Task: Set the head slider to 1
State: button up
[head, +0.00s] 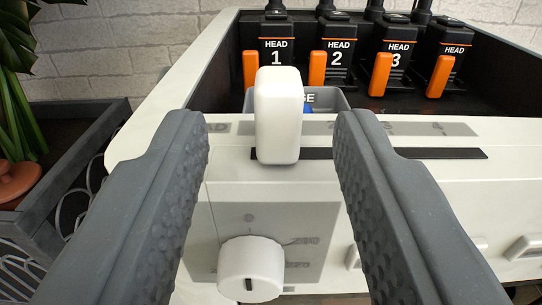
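The head slider is a white upright knob (278,115) on a dark horizontal slot (430,153) in the pale front panel. The knob stands at the left end of the visible slot, and the slot runs off to its right. A grey label strip (440,129) lies behind the slot, with "4" readable near its right end. The knob hides part of the strip, and I cannot read a "1" on it. My gripper (272,130) is open, with one dark grey finger on each side of the knob and a visible gap on both sides.
A white round dial (251,269) sits below on a grey plate (300,215). Behind the panel, a black bay holds several numbered head units with orange levers (316,68) and a grey-blue bin (328,97). A dark shelf with a potted plant (17,178) stands at left.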

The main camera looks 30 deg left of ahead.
jog(key=v, duration=0.9)
jog(key=shift+b, duration=0.35)
jog(key=shift+r, duration=0.1)
jog(key=s+d+r+m+t+h+b, duration=0.1)
jog(key=s+d+r+m+h, duration=0.2)
jog(key=d+r, duration=0.35)
jog(key=s+d+r+m+t+h+b, duration=0.1)
jog(key=s+d+r+h+b, duration=0.1)
jog(key=d+r+h, duration=0.45)
jog(key=s+r+m+g+b, duration=0.1)
jog(key=s+r, duration=0.4)
jog(key=s, duration=0.4)
jog(key=s+r+g+b, duration=0.1)
jog(key=s+r, duration=0.4)
jog(key=s, duration=0.4)
jog(key=shift+s+d+r+m+y, duration=0.2)
jog(key=shift+d+r+m+y, duration=0.15)
jog(key=shift+d+r+m, duration=0.1)
